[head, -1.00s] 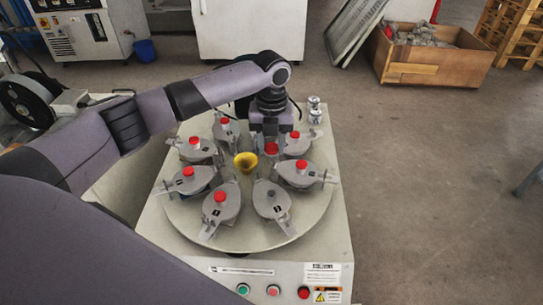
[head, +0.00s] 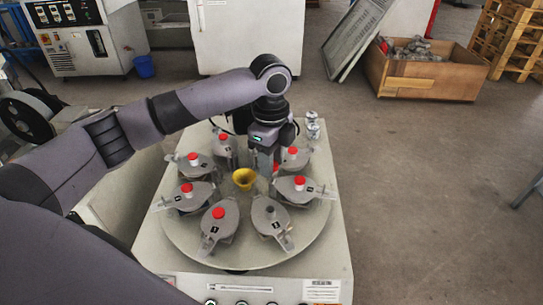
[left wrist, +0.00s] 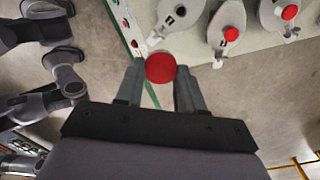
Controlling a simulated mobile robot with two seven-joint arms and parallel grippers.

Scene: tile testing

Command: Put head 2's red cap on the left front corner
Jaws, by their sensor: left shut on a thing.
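My left gripper (head: 275,165) is shut on a red cap (head: 276,170), held up over the back right part of the round turntable (head: 175,232). In the left wrist view the cap (left wrist: 160,68) sits between the two fingertips. One grey head (head: 270,213) at the front right has no cap; the bare head (left wrist: 180,12) at the top of the left wrist view has a label I cannot read surely. The left front corner of the machine top (head: 152,255) looks bare, partly behind my arm. My right gripper is not in view.
Several other heads wear red caps, such as the front one (head: 218,213). A yellow funnel (head: 243,179) stands at the turntable's middle. Small metal weights (head: 312,125) stand at the back right. Buttons line the front panel (head: 265,288).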

